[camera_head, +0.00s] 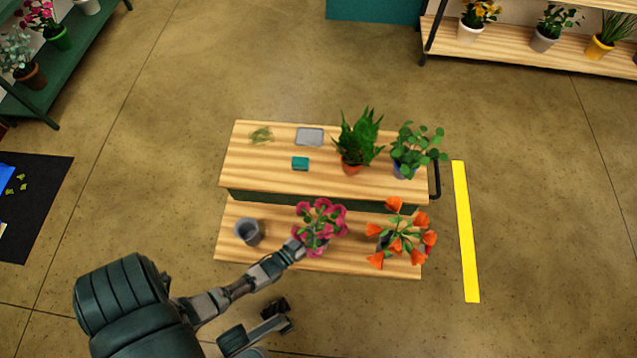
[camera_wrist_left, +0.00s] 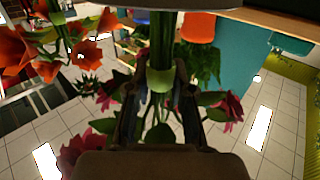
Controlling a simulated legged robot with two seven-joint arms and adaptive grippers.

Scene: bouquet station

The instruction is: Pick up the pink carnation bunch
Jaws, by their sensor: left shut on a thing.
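The pink carnation bunch (camera_head: 322,222) has pink-red blooms and green leaves and shows above the lower wooden shelf of the bench. My left gripper (camera_head: 297,246) reaches it from the lower left. In the left wrist view, my left gripper (camera_wrist_left: 160,100) is shut on the bunch's green stems (camera_wrist_left: 161,45), with pink blooms (camera_wrist_left: 230,105) on either side. The base of the bunch is hidden in the head view, so I cannot tell whether it is lifted. My right gripper (camera_head: 275,312) is dark, low in the head view and away from the bench; its jaws are unclear.
A grey bucket (camera_head: 248,232) stands left of the bunch on the lower shelf. Orange flowers (camera_head: 401,238) stand to its right. The upper shelf (camera_head: 250,170) holds two potted plants, a teal block (camera_head: 300,163) and a grey tray (camera_head: 310,136). A yellow strip (camera_head: 466,235) marks the floor.

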